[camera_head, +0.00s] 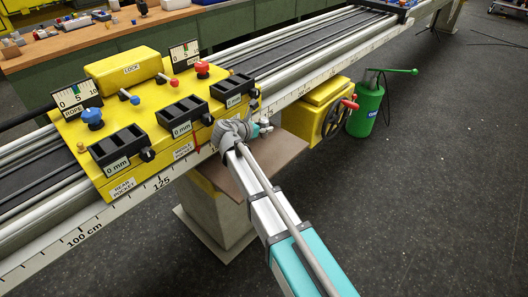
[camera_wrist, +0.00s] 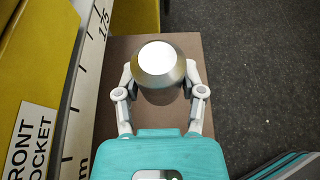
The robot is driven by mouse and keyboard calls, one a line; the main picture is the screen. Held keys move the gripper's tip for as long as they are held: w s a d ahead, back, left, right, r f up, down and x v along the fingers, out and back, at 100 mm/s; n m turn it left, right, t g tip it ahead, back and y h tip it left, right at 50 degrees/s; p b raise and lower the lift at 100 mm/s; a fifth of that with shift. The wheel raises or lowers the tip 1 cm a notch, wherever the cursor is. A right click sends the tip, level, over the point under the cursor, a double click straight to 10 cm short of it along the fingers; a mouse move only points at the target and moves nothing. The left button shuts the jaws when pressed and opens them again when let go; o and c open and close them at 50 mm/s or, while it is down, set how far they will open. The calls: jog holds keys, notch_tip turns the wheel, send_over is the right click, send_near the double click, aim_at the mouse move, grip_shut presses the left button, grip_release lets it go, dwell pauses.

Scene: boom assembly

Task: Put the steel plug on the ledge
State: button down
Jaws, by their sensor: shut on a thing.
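The steel plug (camera_wrist: 158,66) is a round, silvery piece with a bright flat top. In the wrist view it sits between the two fingers of my gripper (camera_wrist: 160,80), which is shut on it. The ledge (camera_wrist: 112,108) is a brown flat board beneath the plug; it also shows in the head view (camera_head: 278,168), beside the yellow carriage. My gripper (camera_head: 262,128) is over the ledge's upper part, near the rail. In the head view my wrist mostly hides the plug. I cannot tell whether the plug touches the ledge.
The yellow carriage (camera_head: 135,122) with black pockets and coloured knobs stands on the scaled rail (camera_head: 85,232), close left of my gripper. Right of the ledge are a yellow box with a handwheel (camera_head: 333,120) and a green canister (camera_head: 366,108). Dark floor (camera_head: 430,190) is open beyond.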

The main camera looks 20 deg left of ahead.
jog(key=shift+f+b, duration=2.5)
jog(key=shift+f, duration=0.25)
jog(key=shift+f+b, duration=1.9)
jog(key=shift+f, duration=0.1)
jog(key=shift+c, duration=1)
grip_release()
jog(key=shift+s+a+r+p, duration=0.15)
jog(key=shift+s+r+p, duration=0.2)
jog(key=shift+s+r, duration=0.15)
jog(key=p+v, duration=0.4)
jog(key=v, duration=0.6)
jog(key=shift+s+a, duration=0.2)
jog(key=shift+s, duration=0.15)
